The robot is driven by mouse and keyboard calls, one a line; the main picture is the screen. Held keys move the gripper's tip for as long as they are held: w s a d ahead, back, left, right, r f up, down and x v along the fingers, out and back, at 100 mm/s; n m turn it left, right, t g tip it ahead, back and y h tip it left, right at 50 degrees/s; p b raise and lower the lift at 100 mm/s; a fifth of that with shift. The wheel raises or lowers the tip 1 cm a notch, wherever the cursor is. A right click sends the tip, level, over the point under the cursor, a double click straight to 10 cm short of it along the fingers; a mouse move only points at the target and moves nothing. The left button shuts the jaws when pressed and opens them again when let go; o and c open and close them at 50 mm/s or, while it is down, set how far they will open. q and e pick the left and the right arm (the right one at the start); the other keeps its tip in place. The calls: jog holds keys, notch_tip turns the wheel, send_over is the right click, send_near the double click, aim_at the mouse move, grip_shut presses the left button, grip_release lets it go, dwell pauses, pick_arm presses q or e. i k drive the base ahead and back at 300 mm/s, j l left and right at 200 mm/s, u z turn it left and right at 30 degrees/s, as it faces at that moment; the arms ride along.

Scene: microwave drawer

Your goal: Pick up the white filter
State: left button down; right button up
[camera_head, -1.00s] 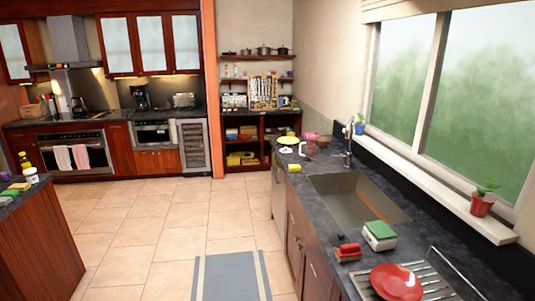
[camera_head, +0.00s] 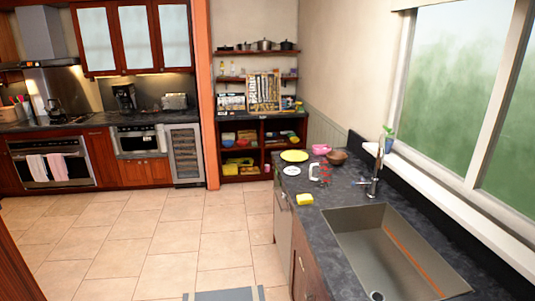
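I cannot tell for sure which thing is the white filter. On the dark counter (camera_head: 338,194) beyond the sink, a small flat white round thing (camera_head: 292,170) lies near the left edge. Beside it to the right stands a small white upright piece (camera_head: 314,171), next to something red; its shape is too small to make out. Neither of my grippers shows in the camera_head view.
The counter also holds a yellow plate (camera_head: 294,156), a pink bowl (camera_head: 321,149), a brown bowl (camera_head: 337,157) and a yellow sponge (camera_head: 304,200). The sink (camera_head: 385,250) and tap (camera_head: 377,170) are nearer. The tiled floor (camera_head: 140,235) left of the counter is open.

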aim_at(292, 171)
jog(key=i, duration=2.2)
jog(key=i+z, duration=0.1)
jog(key=i, duration=0.4)
jog(key=i+j+z, duration=0.1)
jog(key=i, duration=0.35)
jog(key=i+j+z, duration=0.1)
jog(key=i, duration=0.4)
jog(key=i+j+z, duration=0.1)
jog(key=i, duration=0.8)
